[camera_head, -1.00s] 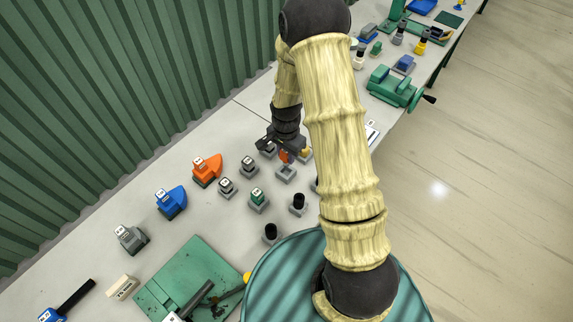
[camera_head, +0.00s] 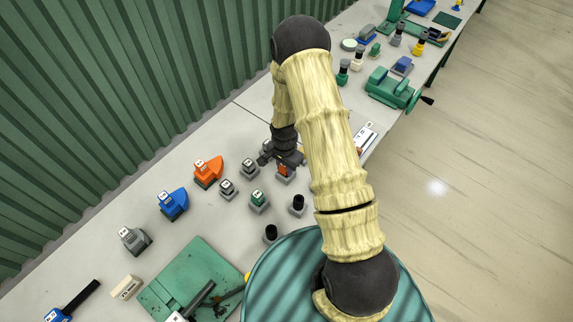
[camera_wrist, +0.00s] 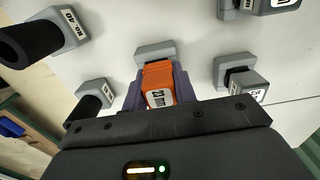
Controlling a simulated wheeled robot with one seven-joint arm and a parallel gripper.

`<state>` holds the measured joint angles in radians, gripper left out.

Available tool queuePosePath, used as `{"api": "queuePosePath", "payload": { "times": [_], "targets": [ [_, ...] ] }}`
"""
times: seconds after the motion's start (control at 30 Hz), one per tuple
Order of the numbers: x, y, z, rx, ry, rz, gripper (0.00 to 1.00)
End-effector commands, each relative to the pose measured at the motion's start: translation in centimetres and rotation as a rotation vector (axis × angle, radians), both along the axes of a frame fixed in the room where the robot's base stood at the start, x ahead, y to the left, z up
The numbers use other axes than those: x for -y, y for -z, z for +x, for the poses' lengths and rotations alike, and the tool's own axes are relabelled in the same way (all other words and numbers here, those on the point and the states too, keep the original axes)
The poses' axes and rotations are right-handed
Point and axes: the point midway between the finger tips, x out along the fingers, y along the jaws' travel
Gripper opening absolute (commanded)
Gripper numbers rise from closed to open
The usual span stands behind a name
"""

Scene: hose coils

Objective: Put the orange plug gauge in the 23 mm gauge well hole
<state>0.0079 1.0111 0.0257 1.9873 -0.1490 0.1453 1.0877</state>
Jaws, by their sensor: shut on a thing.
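My gripper (camera_head: 283,160) is shut on the orange plug gauge (camera_head: 283,170). In the wrist view the gauge (camera_wrist: 158,82) sits between the fingers, its white label facing the camera and seeming to read 23. A grey square well block (camera_wrist: 153,49) shows just beyond the gauge in the wrist view. In the head view this block (camera_head: 286,181) lies directly under the gauge. The gauge's lower end and the hole are hidden, so I cannot tell how far the gauge is in.
Other grey wells hold black-topped plugs (camera_head: 298,202), a green-topped gauge (camera_head: 258,198) and grey gauges (camera_head: 227,187) close around. Orange (camera_head: 207,170), blue (camera_head: 172,203) and grey (camera_head: 133,240) labelled blocks stand to the left. A green plate (camera_head: 190,275) lies in front.

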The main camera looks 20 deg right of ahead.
Motion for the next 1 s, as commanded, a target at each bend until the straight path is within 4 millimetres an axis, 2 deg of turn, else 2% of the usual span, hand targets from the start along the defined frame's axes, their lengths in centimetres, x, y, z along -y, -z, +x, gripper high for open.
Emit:
{"api": "queuePosePath", "payload": {
  "times": [0.33,0.37,0.47,0.77,1.0],
  "targets": [
    [0.5,0.4,0.0,0.001,0.012,-0.001,0.0],
    [0.5,0.3,0.0,0.001,0.012,-0.001,0.31],
    [0.6,0.3,0.0,0.001,0.012,-0.001,0.49],
    [0.4,0.1,0.0,0.001,0.01,-0.001,0.49],
    [0.3,-1.1,0.1,0.002,0.008,-0.001,0.49]
  ]
}}
